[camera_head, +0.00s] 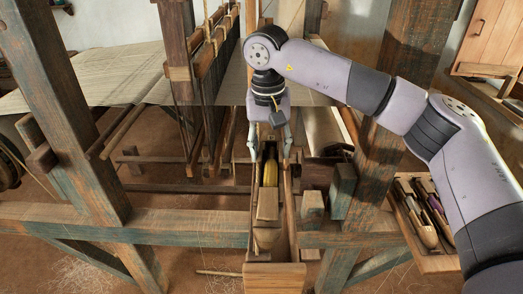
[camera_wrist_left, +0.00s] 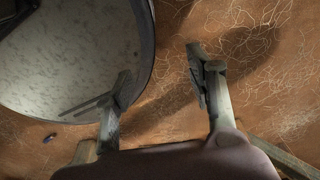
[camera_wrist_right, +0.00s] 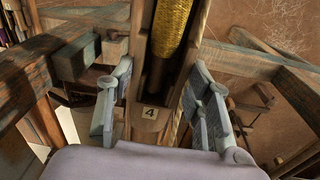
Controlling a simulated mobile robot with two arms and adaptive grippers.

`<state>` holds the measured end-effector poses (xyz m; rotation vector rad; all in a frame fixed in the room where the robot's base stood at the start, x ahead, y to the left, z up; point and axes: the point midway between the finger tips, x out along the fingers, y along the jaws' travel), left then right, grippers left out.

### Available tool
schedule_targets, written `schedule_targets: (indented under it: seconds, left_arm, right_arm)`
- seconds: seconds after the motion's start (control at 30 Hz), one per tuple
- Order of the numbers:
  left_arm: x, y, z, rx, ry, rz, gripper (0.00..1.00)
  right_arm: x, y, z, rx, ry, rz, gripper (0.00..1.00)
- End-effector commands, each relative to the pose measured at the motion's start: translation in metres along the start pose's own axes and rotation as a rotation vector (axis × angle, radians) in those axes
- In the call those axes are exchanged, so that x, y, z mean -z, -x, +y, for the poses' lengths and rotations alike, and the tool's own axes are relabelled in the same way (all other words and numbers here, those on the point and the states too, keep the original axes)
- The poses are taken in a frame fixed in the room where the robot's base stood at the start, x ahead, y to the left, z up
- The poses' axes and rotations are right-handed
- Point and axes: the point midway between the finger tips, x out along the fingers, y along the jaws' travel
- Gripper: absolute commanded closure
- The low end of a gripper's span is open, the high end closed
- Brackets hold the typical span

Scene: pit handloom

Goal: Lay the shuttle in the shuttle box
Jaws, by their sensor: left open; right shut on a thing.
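The shuttle, with its yellow yarn (camera_head: 270,172), lies lengthwise in the long wooden shuttle box (camera_head: 272,278). The yarn also shows in the right wrist view (camera_wrist_right: 171,28), between the box walls. My right gripper (camera_head: 270,153) is over the far part of the box, fingers pointing down, one at each side wall. In its wrist view, the fingers (camera_wrist_right: 160,95) stand wide apart with the box between them. My left gripper (camera_wrist_left: 162,90) is open and empty above the earthen floor.
A tray at the right holds several other shuttles (camera_head: 423,213). A thick loom post (camera_head: 392,95) stands close to my right arm. A horizontal beam (camera_head: 190,226) crosses the front. Hanging heddles (camera_head: 212,85) and stretched cloth (camera_head: 90,75) are at the left.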

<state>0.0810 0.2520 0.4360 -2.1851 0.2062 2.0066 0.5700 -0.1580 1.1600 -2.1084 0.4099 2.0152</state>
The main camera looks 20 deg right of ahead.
Motion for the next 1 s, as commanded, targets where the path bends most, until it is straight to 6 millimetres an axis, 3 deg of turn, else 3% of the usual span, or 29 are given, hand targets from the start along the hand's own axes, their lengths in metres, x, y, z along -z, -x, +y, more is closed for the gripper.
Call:
schedule_targets:
  seconds: [0.33,0.7,1.0]
  left_arm:
    - [0.013,-0.016,0.027,-0.032,0.001,0.021,0.5]
    - [0.007,-0.037,0.012,-0.013,0.002,0.014,0.5]
    - [0.004,-0.051,0.013,-0.013,0.003,0.011,0.5]
  right_arm:
    - [-0.001,-0.022,-0.001,0.001,0.0,0.0,1.0]
    - [-0.003,-0.051,-0.002,0.0,-0.001,0.0,1.0]
    - [-0.004,-0.075,-0.003,0.001,0.0,-0.001,1.0]
